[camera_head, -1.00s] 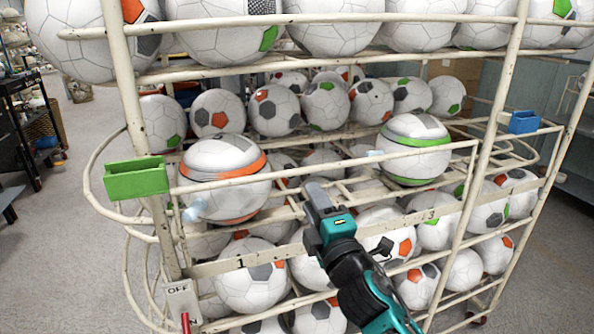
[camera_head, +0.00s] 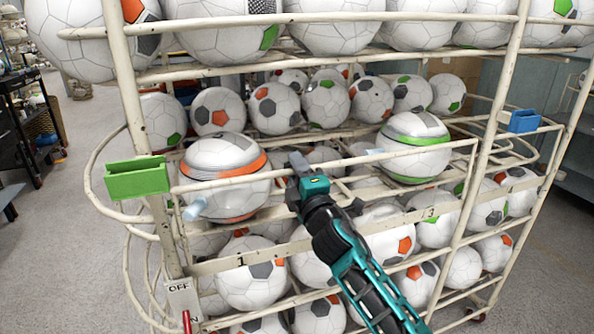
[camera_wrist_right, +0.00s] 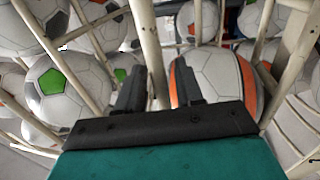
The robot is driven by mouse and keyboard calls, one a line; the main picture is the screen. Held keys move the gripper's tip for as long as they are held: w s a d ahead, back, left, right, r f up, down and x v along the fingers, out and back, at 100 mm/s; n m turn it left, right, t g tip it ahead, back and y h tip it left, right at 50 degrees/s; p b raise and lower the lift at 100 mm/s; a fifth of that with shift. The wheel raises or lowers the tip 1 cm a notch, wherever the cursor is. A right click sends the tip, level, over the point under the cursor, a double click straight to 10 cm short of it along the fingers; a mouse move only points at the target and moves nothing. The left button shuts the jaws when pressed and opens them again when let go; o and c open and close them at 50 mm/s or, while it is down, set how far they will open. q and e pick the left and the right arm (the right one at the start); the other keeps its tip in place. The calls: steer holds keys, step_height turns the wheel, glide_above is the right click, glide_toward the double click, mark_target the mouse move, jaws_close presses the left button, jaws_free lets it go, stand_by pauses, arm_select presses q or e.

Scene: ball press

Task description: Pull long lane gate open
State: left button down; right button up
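A cream metal ball rack fills the head view. Its front rail (camera_head: 330,170) runs across the middle, before a ball with an orange band (camera_head: 226,168) and a ball with a green band (camera_head: 412,145). A pale blue handle-like piece (camera_head: 195,209) sits at the left ball; I cannot tell which part is the long lane gate. My right gripper (camera_head: 298,163) reaches up to this rail between the two banded balls. In the right wrist view its dark fingers (camera_wrist_right: 158,85) are apart, with a cream bar (camera_wrist_right: 152,45) showing between them; contact is unclear. My left gripper is out of view.
A green box (camera_head: 137,178) is on the rack's left side and a blue box (camera_head: 523,121) on its right. An OFF switch plate (camera_head: 183,298) hangs at lower left. Several balls fill the shelves above and below. Grey floor (camera_head: 65,250) is clear at left.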

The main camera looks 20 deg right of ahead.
jaws_close()
stand_by(0.4)
